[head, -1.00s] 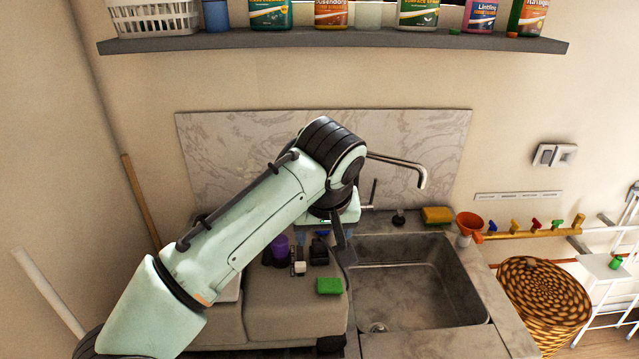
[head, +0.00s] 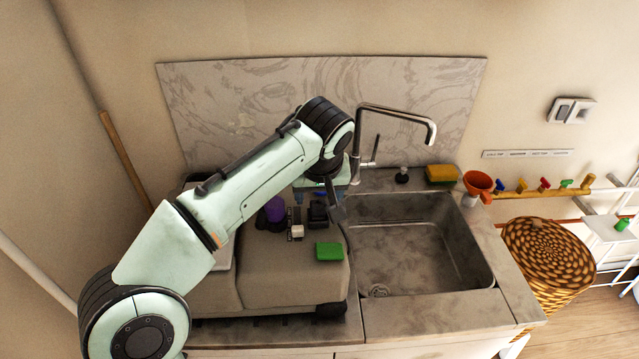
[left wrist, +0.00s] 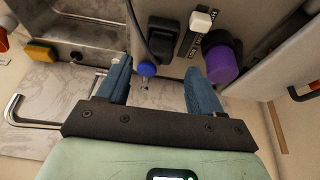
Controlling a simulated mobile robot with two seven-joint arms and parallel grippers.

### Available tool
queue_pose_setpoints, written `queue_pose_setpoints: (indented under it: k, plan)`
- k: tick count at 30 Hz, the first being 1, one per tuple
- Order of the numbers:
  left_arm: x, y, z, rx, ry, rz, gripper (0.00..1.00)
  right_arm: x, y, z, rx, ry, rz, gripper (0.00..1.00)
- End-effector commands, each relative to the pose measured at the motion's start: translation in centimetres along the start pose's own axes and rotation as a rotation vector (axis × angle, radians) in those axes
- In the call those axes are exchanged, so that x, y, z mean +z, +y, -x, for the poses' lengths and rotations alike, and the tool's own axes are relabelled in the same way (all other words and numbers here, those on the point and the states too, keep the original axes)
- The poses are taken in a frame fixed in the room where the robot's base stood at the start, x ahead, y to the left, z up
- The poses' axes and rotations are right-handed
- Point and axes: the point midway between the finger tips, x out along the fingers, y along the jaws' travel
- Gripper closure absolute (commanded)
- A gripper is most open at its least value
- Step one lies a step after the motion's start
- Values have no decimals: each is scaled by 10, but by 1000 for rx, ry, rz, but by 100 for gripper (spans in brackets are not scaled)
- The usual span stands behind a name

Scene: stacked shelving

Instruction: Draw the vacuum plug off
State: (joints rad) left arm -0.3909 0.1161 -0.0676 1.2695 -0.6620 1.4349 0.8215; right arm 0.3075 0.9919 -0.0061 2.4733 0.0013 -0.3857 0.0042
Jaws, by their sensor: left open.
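A grey box-shaped appliance (head: 295,275) stands left of the sink. On it, in the left wrist view, are a black plug-like block (left wrist: 165,37) by a dark cable, a blue round knob (left wrist: 147,69), a white-and-black switch (left wrist: 199,22) and a purple cylinder (left wrist: 222,62). The black block, most likely the vacuum plug, also shows in the head view (head: 318,213). My left gripper (left wrist: 160,88) is open and empty, its blue fingers apart. The blue knob shows between the fingertips, the black block just beyond; contact cannot be told. My right gripper is not in view.
The sink (head: 415,245) with its tall tap (head: 395,112) lies right of the appliance. A wicker basket (head: 548,255) is at right.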

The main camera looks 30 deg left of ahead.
Motion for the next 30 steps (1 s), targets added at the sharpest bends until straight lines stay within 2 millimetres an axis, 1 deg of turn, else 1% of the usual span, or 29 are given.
queue_pose_setpoints:
  k: [1,3,7,12,19,20,21,23,24,25,30]
  plan:
    - [1,-1,-10,-4,-3,-1,34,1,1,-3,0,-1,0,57]
    - [1,-1,-20,-4,-3,-1,34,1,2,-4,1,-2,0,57]
    - [1,0,-32,-2,-2,-1,34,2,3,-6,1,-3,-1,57]
    - [0,0,-39,0,-1,-1,34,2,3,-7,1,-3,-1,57]
    - [0,0,-39,0,-1,-1,34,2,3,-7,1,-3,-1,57]
    - [0,0,-39,0,-1,-1,41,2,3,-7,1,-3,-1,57]
    - [0,0,-39,0,-1,-1,54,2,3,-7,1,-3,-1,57]
    - [0,0,-39,0,-1,0,73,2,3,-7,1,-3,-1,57]
    - [0,0,-39,0,-1,-1,86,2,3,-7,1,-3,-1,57]
    - [0,0,-38,0,-1,0,94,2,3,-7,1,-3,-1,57]
    - [0,0,-38,0,0,0,94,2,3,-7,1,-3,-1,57]
